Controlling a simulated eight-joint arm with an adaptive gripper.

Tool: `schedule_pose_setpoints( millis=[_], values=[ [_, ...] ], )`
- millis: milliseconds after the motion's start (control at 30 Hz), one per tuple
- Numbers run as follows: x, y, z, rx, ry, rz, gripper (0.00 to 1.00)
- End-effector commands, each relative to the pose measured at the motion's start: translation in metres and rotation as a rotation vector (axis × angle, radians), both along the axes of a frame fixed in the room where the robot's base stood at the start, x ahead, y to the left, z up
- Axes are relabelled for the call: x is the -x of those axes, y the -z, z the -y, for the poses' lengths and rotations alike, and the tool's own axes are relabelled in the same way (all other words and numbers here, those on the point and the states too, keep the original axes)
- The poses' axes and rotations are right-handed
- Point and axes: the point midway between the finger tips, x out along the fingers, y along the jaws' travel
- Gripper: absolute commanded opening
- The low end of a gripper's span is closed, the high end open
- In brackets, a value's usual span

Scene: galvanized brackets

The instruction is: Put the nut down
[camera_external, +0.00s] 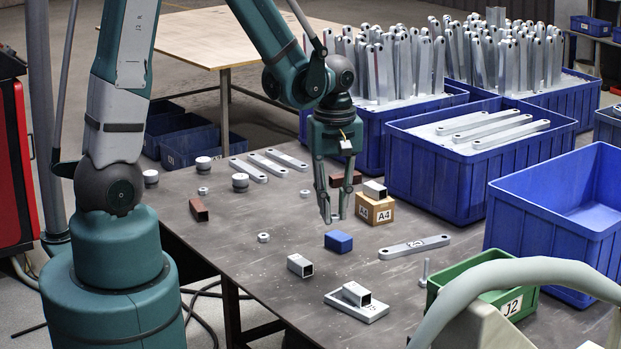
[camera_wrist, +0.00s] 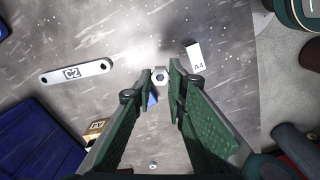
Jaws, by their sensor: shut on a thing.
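My gripper (camera_external: 335,218) is shut on a small silvery hex nut (camera_wrist: 160,75). The nut sits between the two fingertips in the wrist view, with its hole facing the camera. In the external view the fingers point down above the dark table (camera_external: 235,240), and the nut is only a small pale patch between the tips. The fingertips are behind a blue block (camera_external: 338,241) in that view. Part of a blue block (camera_wrist: 152,99) also shows between the fingers in the wrist view.
A cardboard box (camera_external: 366,211) marked A4, with a metal tube on it, stands close right of my gripper. A flat bracket (camera_external: 414,247) marked C2 lies right. A tube rests on a plate (camera_external: 372,313) in front. A green bin (camera_external: 510,309) and blue crates (camera_external: 440,178) border the right.

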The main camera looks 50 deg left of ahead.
Motion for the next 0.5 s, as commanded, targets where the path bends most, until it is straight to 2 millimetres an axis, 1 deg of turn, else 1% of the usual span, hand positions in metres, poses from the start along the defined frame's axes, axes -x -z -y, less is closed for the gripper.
schedule_pose_setpoints(
  millis=[33, 200, 367, 500],
  values=[
    [-0.007, -0.001, 0.011, 0.0, 0.008, 0.0, 0.04],
    [-0.028, -0.003, 0.045, 0.0, 0.019, 0.0, 0.04],
    [-0.046, -0.004, 0.079, 0.0, 0.03, 0.0, 0.04],
    [-0.059, -0.004, 0.111, 0.0, 0.039, 0.0, 0.04]
  ],
)
